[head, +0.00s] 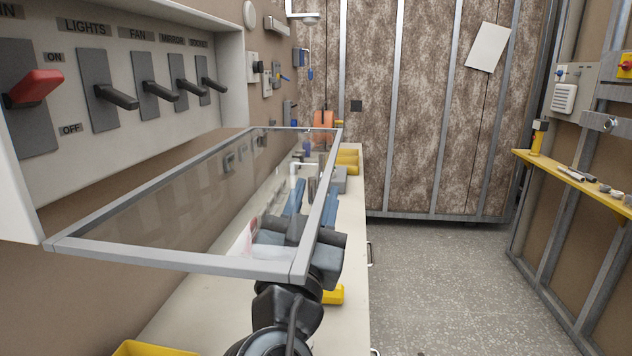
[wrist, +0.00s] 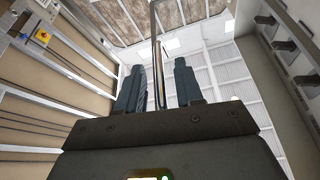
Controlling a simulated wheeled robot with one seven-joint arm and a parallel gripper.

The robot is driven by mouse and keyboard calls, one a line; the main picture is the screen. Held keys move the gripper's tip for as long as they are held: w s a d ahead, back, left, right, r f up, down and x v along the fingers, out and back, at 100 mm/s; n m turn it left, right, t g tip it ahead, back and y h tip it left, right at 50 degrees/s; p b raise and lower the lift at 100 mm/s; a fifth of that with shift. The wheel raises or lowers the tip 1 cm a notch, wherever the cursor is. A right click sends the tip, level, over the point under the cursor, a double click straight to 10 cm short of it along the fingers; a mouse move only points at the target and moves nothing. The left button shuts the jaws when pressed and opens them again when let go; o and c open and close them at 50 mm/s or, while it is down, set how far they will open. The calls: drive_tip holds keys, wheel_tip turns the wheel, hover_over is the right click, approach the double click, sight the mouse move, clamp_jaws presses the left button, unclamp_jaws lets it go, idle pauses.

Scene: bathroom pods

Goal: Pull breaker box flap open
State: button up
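The breaker box (head: 120,55) is at the upper left of the head view, with a red lever and several black switches exposed. Its flap (head: 170,258), a clear pane in a grey metal frame, stands open, sticking out nearly level from the box's lower edge. My gripper (head: 313,190) is at the flap's outer right bar, partly seen through the pane. In the wrist view my gripper (wrist: 157,66) is open, its two dark fingers apart. The flap's thin grey frame (wrist: 157,25) runs between them in the picture; contact cannot be told.
A pale counter (head: 350,300) runs below the flap, with yellow items (head: 347,160) and a grey box on it. A yellow shelf (head: 575,176) with small parts is on the right wall. The grey floor (head: 440,285) between is clear.

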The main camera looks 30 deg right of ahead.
drive_tip(key=shift+x, duration=0.9)
drive_tip(key=shift+c, duration=0.2)
clamp_jaws()
